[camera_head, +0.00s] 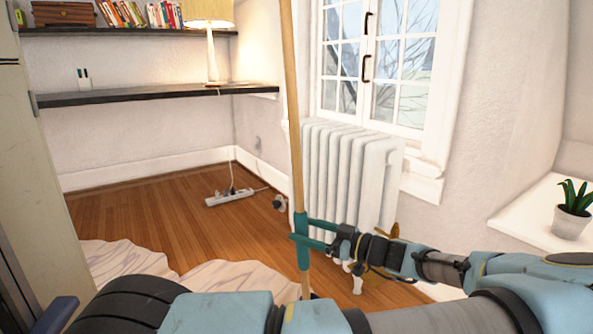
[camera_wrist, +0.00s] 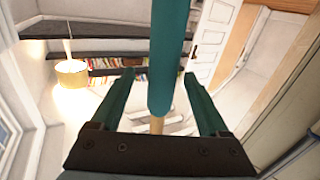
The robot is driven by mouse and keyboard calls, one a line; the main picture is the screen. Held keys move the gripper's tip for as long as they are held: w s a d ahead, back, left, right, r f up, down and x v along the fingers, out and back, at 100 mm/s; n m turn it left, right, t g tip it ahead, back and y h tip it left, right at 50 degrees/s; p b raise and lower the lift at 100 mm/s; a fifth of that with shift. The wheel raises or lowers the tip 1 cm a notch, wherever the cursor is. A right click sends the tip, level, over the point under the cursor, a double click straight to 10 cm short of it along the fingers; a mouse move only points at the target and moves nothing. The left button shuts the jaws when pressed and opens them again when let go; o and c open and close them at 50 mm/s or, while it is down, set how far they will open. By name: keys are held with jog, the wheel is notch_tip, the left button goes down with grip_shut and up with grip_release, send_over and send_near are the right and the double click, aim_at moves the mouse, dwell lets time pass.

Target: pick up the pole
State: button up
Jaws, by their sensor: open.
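The pole (camera_head: 292,120) is a long, light wooden rod with a teal sleeve on its lower part. It stands nearly upright in front of the radiator in the head view, its top cut off by the picture edge and its lower end hidden behind my arm. My gripper (camera_head: 303,231), with teal fingers, reaches from the right to the teal sleeve. In the wrist view the teal part of the pole (camera_wrist: 169,55) lies between the two open fingers of my gripper (camera_wrist: 158,77), with a gap on either side.
A white radiator (camera_head: 345,170) stands under the window, behind the pole. A power strip (camera_head: 229,197) lies on the wooden floor. A pale rug (camera_head: 125,258) is at lower left. A lamp (camera_head: 211,40) stands on a dark shelf (camera_head: 150,94). A potted plant (camera_head: 571,222) sits at right.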

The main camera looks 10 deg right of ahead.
jog(key=x, duration=0.4)
jog(key=shift+w+a+r+b, duration=0.1)
jog(key=shift+a+r+b, duration=0.05)
jog(key=shift+a+b, duration=0.2)
grip_shut()
dwell(0.5)
